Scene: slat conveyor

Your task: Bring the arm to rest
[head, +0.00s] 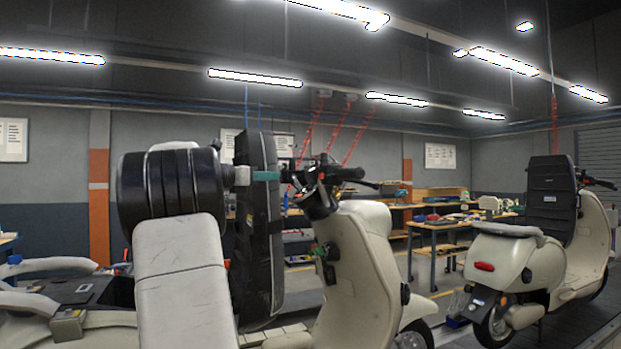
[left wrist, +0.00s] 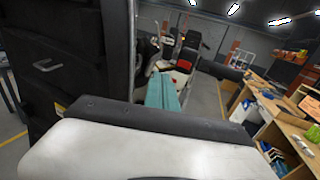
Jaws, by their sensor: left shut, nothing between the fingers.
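My left arm rises in the head view with a white link and a black joint, and my left gripper (head: 266,176) shows its teal fingers. They are shut and empty, in front of the tall black panel (head: 262,290) by the near cream scooter (head: 365,270). In the left wrist view my left gripper (left wrist: 162,91) points away from the camera, and a black panel (left wrist: 65,75) with a small metal handle stands to its left. I cannot tell whether the fingers touch the panel. My right gripper is not in view.
A second cream scooter (head: 525,262) with a black panel (head: 551,190) stands at the right on the dark conveyor. Workbenches (head: 440,228) with tools line the back. In the left wrist view benches (left wrist: 275,110) fill the right side, with clear floor beside them.

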